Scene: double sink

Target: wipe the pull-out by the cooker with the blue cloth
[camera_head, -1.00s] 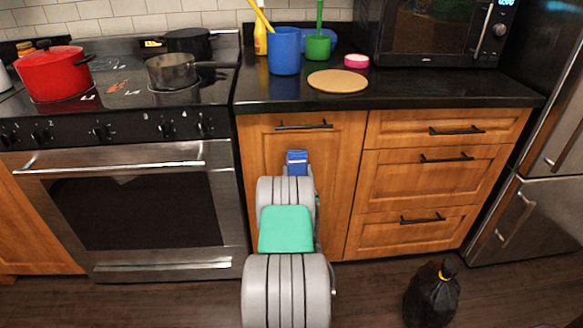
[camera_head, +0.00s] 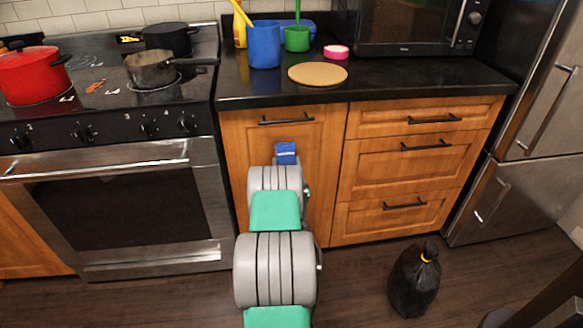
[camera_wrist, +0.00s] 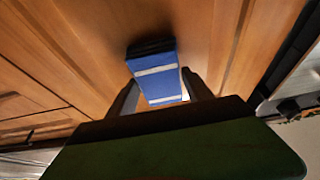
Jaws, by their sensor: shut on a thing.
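The pull-out (camera_head: 318,165) is the tall wooden cabinet front just right of the cooker (camera_head: 130,200), with a dark bar handle (camera_head: 286,120) near its top. It looks closed. The blue cloth (camera_head: 286,152), folded with a pale stripe, is in front of the upper part of the pull-out, below the handle. In the wrist view the cloth (camera_wrist: 156,74) lies between the fingers of my gripper (camera_wrist: 160,92), which is shut on it. The cloth's far end is at or very close to the wooden front; I cannot tell whether it touches. My arm hides the lower middle of the front.
Drawers (camera_head: 415,165) stand right of the pull-out, then a steel fridge (camera_head: 520,150). The counter above holds a blue cup (camera_head: 264,46), a round board (camera_head: 318,74) and a microwave (camera_head: 415,27). Floor between bag and arm is clear.

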